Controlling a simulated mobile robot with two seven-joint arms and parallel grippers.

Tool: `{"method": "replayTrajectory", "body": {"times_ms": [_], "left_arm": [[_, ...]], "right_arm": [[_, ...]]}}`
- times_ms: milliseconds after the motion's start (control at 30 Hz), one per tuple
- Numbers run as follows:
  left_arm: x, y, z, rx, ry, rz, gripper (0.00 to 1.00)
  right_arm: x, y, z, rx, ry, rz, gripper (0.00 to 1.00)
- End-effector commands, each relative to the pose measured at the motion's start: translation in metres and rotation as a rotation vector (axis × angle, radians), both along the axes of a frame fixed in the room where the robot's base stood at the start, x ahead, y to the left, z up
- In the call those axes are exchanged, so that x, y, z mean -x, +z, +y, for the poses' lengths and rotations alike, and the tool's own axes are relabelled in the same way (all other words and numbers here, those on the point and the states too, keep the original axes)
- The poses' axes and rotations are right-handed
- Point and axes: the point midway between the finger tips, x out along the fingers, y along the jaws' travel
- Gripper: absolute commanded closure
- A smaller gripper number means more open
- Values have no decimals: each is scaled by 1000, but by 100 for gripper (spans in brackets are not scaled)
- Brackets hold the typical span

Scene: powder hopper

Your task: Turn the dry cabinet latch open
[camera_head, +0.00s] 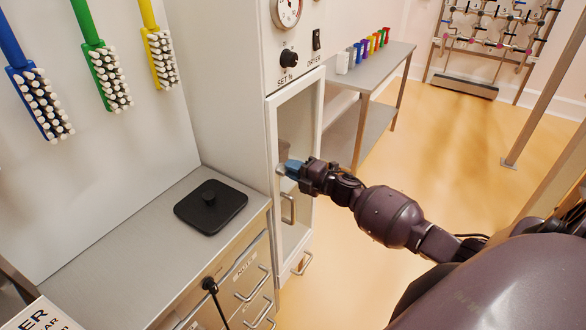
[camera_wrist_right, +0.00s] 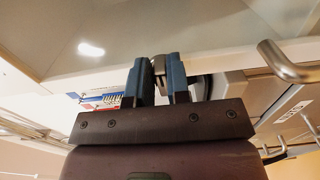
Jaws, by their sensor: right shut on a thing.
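The dry cabinet (camera_head: 235,70) is the tall white unit at the centre of the head view, with a white-framed glass door (camera_head: 274,125). Its latch (camera_head: 279,169) is on the left part of the door frame, mostly hidden behind my fingers. My right gripper (camera_head: 291,169) reaches it from the right, with blue fingers shut on it. In the right wrist view, a small metal piece of the latch (camera_wrist_right: 158,66) sits between the two fingertips (camera_wrist_right: 160,78). How far the latch is turned is hard to tell. My left gripper is not in view.
A counter (camera_head: 120,240) with a black lidded plate (camera_head: 210,205) and drawers is at left. A side table (camera_head: 375,65) stands behind the door.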

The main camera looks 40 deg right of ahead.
Motion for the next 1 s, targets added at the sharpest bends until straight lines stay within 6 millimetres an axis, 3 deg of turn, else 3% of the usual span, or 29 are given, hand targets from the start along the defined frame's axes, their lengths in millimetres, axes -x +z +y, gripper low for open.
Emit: {"method": "replayTrajectory", "body": {"times_ms": [267, 300, 433, 767, 1000], "left_arm": [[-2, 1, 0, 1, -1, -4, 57], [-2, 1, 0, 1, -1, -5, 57], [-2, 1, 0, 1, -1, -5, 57], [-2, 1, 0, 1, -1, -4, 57], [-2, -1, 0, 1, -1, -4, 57]], "right_arm": [[0, 0, 0, -4, 0, 2, 100], [0, 0, 0, -3, 0, 1, 78], [0, 0, 0, -3, 0, 1, 59], [2, 0, -1, -1, 0, 0, 57], [28, -2, -11, 0, 0, 3, 57]]}}
